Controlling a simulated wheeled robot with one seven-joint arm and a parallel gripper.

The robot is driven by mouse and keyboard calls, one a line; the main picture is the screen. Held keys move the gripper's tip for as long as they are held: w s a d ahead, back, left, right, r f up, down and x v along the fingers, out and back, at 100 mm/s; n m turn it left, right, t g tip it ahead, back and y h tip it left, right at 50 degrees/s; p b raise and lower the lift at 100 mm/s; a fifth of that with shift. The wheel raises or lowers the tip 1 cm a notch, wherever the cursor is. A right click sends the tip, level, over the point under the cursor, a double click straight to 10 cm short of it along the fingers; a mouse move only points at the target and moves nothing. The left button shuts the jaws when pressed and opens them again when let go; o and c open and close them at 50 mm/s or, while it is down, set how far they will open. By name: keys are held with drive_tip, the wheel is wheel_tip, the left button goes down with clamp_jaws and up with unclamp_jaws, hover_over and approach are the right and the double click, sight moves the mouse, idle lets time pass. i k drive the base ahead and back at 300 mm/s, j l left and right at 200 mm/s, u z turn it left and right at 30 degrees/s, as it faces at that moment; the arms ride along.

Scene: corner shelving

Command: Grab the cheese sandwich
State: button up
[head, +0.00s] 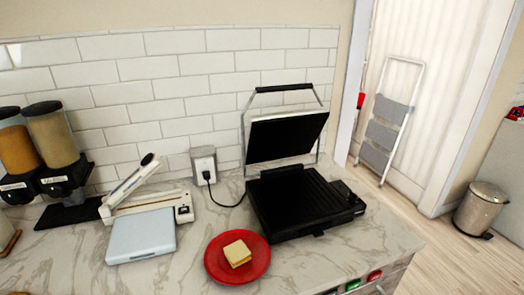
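The cheese sandwich (237,253) is a small, pale, square stack. It lies on a round red plate (261,272) on the marble counter, near the front edge. The plate is in front of and to the left of the open black panini press. Nothing covers the sandwich. My gripper does not show in the head view.
A black panini press (300,205) stands with its lid up, its cord running to a wall outlet (204,165). A light blue-grey box (141,236), a white lever device (150,205) and dispensers (52,140) stand to the left. Counter is clear around the plate's left.

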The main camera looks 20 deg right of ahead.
sight(237, 253)
drive_tip(key=j, duration=1.75)
drive_tip(key=i+z, duration=0.05)
drive_tip(key=i, duration=0.05)
